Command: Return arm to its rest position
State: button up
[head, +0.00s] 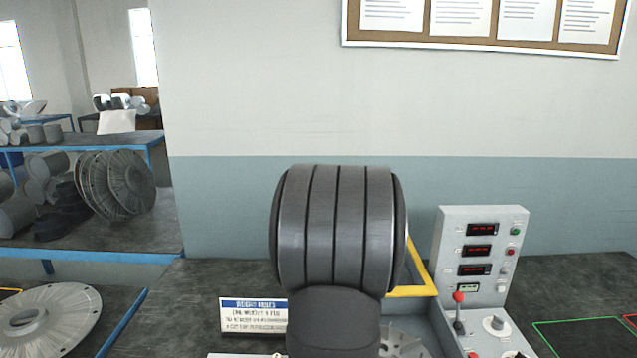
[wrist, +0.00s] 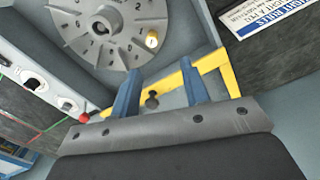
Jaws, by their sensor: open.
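My gripper (wrist: 160,69) shows in the wrist view with its two blue fingers apart and nothing held between them. Beyond the fingers are a yellow frame (wrist: 229,76) and a small dark knob (wrist: 152,101). A grey numbered disc (wrist: 112,25) with a small yellow piece (wrist: 152,40) lies past the left fingertip. In the head view my arm's thick grey links fill the middle and hide the gripper. The yellow frame also shows there (head: 420,268), to the right of my arm, with part of the disc (head: 402,343) below it.
A grey control box (head: 440,235) with red displays and a red-knobbed lever (head: 458,298) stands close right of my arm. A sign (head: 253,316) stands to the left. A green outline (head: 585,320) marks the bench at right. Shelves with metal parts are far left.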

jog(key=s+d+f+m, duration=0.2)
jog(key=s+d+m, duration=0.1)
jog(key=d, duration=0.2)
jog(key=s+d+f+m, duration=0.2)
jog(key=d+f+m, duration=0.1)
jog(key=d, duration=0.3)
jog(key=shift+s+d+f+m, duration=0.2)
jog(key=shift+s+f+m, duration=0.05)
jog(key=shift+s+m, duration=0.15)
jog(key=o, duration=1.1)
jog(key=shift+o, duration=0.9)
jog(key=w+a+r+m, duration=0.6)
jog(key=a+m, duration=0.1)
jog(key=a, duration=0.1)
jog(key=shift+w+a+r, duration=0.15)
jog(key=shift+w+a, duration=0.05)
jog(key=shift+a, duration=0.05)
notch_tip(320, 180, down, 10)
jog(key=shift+r, duration=0.1)
jog(key=shift+r, duration=0.15)
notch_tip(320, 180, up, 10)
